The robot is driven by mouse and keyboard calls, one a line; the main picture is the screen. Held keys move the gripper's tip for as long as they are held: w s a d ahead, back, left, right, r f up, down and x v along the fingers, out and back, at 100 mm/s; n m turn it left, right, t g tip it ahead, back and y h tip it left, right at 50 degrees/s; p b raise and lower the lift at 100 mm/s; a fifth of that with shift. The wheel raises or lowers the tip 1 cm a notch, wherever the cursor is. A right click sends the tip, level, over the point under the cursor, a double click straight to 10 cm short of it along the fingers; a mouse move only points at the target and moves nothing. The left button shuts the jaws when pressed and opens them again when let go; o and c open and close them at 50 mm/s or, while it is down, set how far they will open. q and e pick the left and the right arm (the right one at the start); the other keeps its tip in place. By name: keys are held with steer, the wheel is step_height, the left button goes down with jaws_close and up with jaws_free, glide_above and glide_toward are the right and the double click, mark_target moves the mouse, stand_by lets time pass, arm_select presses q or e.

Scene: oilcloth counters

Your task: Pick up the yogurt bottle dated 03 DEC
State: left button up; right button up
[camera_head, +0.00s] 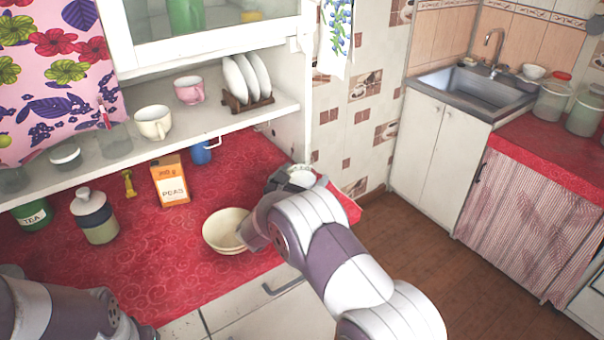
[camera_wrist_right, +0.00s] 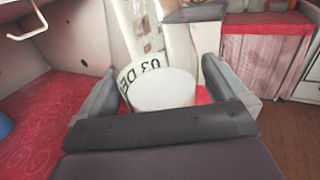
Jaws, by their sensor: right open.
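The yogurt bottle is white, with dark lettering reading "03 DE" and the rest of the date hidden. In the right wrist view the bottle (camera_wrist_right: 162,90) is between the two fingers of my right gripper (camera_wrist_right: 158,80). These fingers are open, one on each side of it; I cannot tell whether either touches it. In the head view only a small pale part of the bottle (camera_head: 302,177) shows at the counter's right end, beyond my right gripper (camera_head: 287,178). My right arm hides the rest. My left arm is at the lower left, its gripper out of view.
A cream bowl (camera_head: 225,230) stands close beside my right wrist. An orange peas box (camera_head: 170,181), a blue mug (camera_head: 203,151) and a lidded jar (camera_head: 95,217) stand on the red counter (camera_head: 160,255). A shelf (camera_head: 215,122) with cups overhangs the back.

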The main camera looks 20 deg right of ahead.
steer(key=shift+s, duration=0.1)
steer(key=c, duration=0.4)
steer(key=shift+r, duration=0.1)
steer(key=c, duration=1.2)
